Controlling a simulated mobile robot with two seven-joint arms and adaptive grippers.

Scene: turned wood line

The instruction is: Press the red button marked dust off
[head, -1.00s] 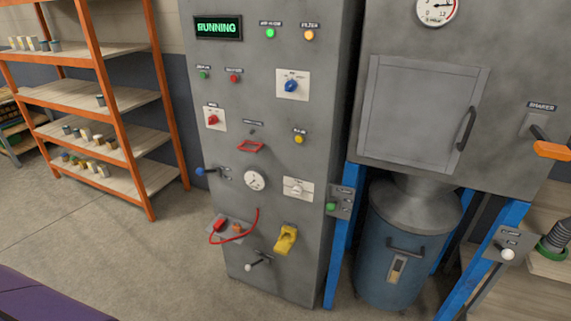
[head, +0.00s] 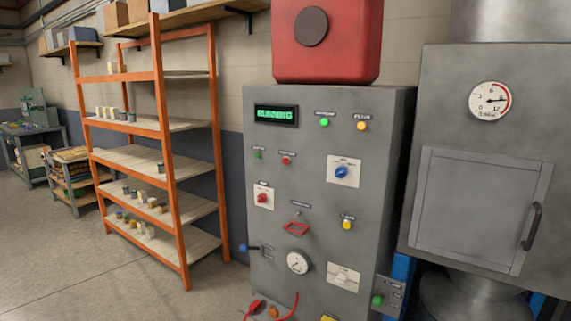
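A small round red button (head: 286,160) sits on the upper left of the grey control cabinet's front (head: 305,195). A small label is above it, too blurred to read. A green button (head: 258,155) is just to its left. Below is a red rotary knob (head: 262,198) on a white plate, and lower still a red frame-like guard (head: 296,228). The cabinet's display (head: 276,115) is lit green and seems to read RUNNING. Neither of my grippers is in view.
A dust collector with a dial gauge (head: 490,101) and a closed hatch (head: 480,208) stands at right. A red housing (head: 328,40) sits on the cabinet. Orange shelving (head: 168,150) stands left. A blue-tipped lever (head: 243,248) sticks out at the cabinet's left. Floor at lower left is clear.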

